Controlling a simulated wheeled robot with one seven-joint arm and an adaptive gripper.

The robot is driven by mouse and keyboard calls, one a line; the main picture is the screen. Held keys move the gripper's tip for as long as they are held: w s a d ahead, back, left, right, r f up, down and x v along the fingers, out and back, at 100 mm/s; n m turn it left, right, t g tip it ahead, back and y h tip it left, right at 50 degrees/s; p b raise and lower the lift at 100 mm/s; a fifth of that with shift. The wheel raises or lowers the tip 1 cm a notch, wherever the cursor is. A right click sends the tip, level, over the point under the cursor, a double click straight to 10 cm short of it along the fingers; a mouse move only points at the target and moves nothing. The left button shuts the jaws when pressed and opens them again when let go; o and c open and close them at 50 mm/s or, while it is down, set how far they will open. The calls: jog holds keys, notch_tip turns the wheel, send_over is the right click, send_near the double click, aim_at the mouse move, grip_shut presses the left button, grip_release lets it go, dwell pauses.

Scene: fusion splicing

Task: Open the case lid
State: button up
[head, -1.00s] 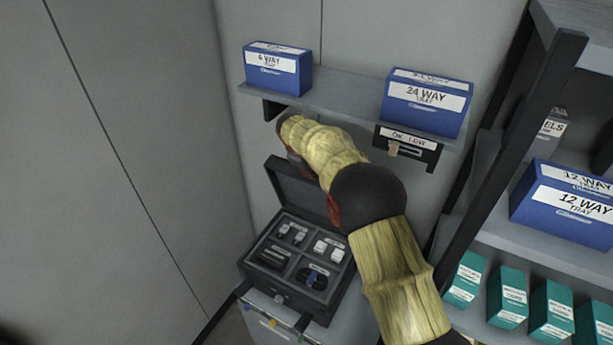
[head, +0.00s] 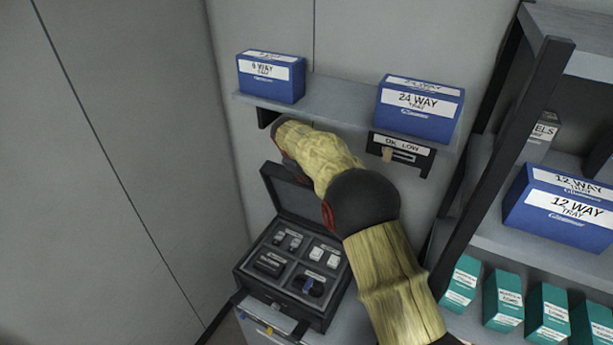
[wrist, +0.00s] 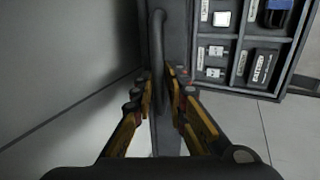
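The dark case (head: 240,276) sits on a grey surface in the head view. Its lid (head: 287,191) stands raised at the back, tilted up from the compartments and partly covered by my arm. In the wrist view, the case's compartments (wrist: 237,48) are at the upper right. My gripper (wrist: 161,77) shows there with its two yellow fingers apart. A grey strip, which looks like the lid's edge, and a dark curved bar run between and beyond the fingers. I cannot tell whether the fingers touch them. The gripper is hidden in the head view.
A wall shelf (head: 318,102) above the case holds blue boxes, the 6 WAY box (head: 270,77) and the 24 WAY box (head: 419,108). A rack (head: 497,155) with more boxes stands at the right. A plain wall panel (head: 110,180) is at the left.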

jog(key=v, duration=0.7)
jog(key=shift+r, duration=0.2)
jog(key=shift+s, duration=0.1)
jog(key=shift+c, duration=0.3)
